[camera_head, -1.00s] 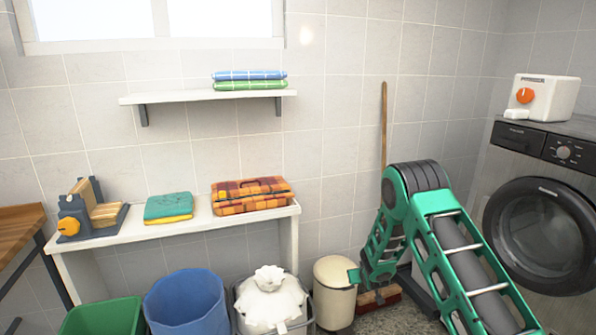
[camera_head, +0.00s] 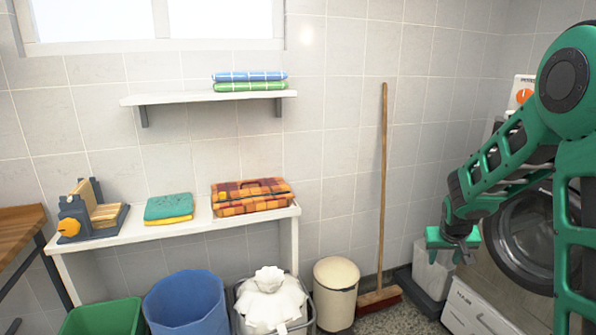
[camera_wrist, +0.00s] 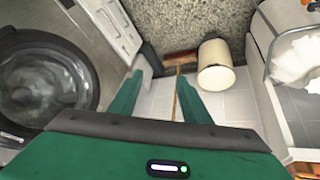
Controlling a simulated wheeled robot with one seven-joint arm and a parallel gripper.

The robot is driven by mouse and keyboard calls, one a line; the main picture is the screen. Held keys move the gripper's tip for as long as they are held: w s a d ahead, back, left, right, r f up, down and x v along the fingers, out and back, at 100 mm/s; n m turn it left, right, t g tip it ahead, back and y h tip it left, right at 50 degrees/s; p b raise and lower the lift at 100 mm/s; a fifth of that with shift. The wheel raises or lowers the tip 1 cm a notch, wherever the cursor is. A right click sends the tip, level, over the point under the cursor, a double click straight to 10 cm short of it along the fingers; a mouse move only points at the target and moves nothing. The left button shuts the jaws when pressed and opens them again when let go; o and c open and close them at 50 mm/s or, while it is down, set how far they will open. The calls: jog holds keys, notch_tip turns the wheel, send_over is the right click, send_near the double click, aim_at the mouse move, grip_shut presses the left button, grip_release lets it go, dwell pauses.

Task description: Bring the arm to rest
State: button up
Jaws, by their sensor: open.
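My gripper (camera_head: 453,240) hangs at the right of the head view, in front of the washing machine (camera_head: 525,230). In the wrist view my gripper (camera_wrist: 163,100) shows two green fingers spread apart with nothing between them. The broom and floor show in the gap, beyond the fingers. The arm is bent, with its large green links at the right edge of the head view, covering part of the machine.
A broom (camera_head: 383,190) leans on the wall beside a cream bin (camera_head: 335,290). A white bench (camera_head: 170,228) holds folded towels (camera_head: 252,196). Below stand a blue bin (camera_head: 187,303), a green bin (camera_head: 103,318) and a basket with white cloth (camera_head: 270,300). A shelf (camera_head: 208,97) hangs above.

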jog(key=s+d+r+m+g, duration=0.1)
jog(key=s+r, duration=0.3)
jog(key=s, duration=0.6)
jog(key=s+d+r+m+g, duration=0.15)
jog(key=s+r, duration=0.25)
jog(key=s, duration=0.7)
jog(key=s+a+r+g+y, duration=0.1)
jog(key=s+a, duration=0.1)
jog(key=s, duration=0.7)
jog(key=s+a+m+g+y, duration=0.1)
jog(key=s+a+y, duration=0.1)
jog(key=s, duration=0.8)
jog(key=shift+a+r, duration=0.15)
jog(key=shift+r, duration=0.25)
jog(key=shift+s+m+g, duration=0.1)
jog(key=shift+m+g, duration=0.15)
jog(key=shift+w+f, duration=0.25)
jog(key=shift+w, duration=0.35)
